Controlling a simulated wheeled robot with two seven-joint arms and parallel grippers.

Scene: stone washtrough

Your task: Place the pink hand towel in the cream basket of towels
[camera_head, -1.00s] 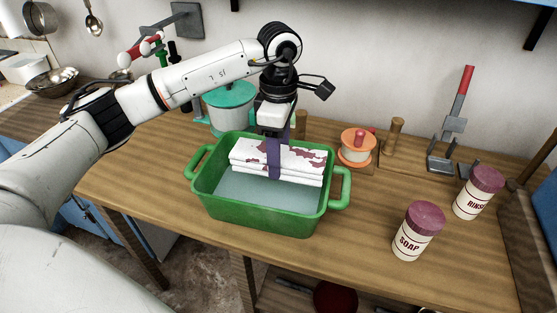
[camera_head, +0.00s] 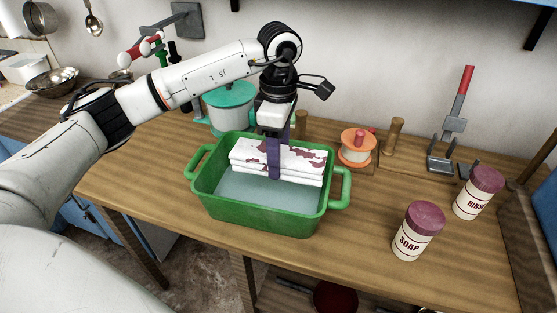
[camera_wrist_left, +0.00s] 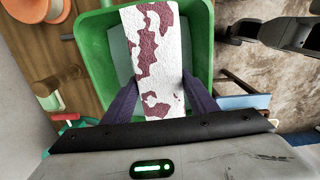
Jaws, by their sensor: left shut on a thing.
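A folded white towel with dark pink patches (camera_head: 300,160) is over the green tub (camera_head: 262,212), held at the level of its rim, above the pale water inside. My left gripper (camera_head: 274,165) points down and is shut on this towel, its purple fingers on either side of it. In the left wrist view the patched towel (camera_wrist_left: 155,60) lies between the two fingers (camera_wrist_left: 158,100), with the green tub (camera_wrist_left: 196,30) beneath. I see no cream basket of towels in these views. My right gripper is not in view.
A soap container (camera_head: 416,232) and a rinse container (camera_head: 478,194) stand to the right of the tub. An orange-topped spool (camera_head: 357,148) and a teal-lidded pot (camera_head: 231,106) stand behind it. The wood counter (camera_head: 350,245) is bare in front of the tub's right side.

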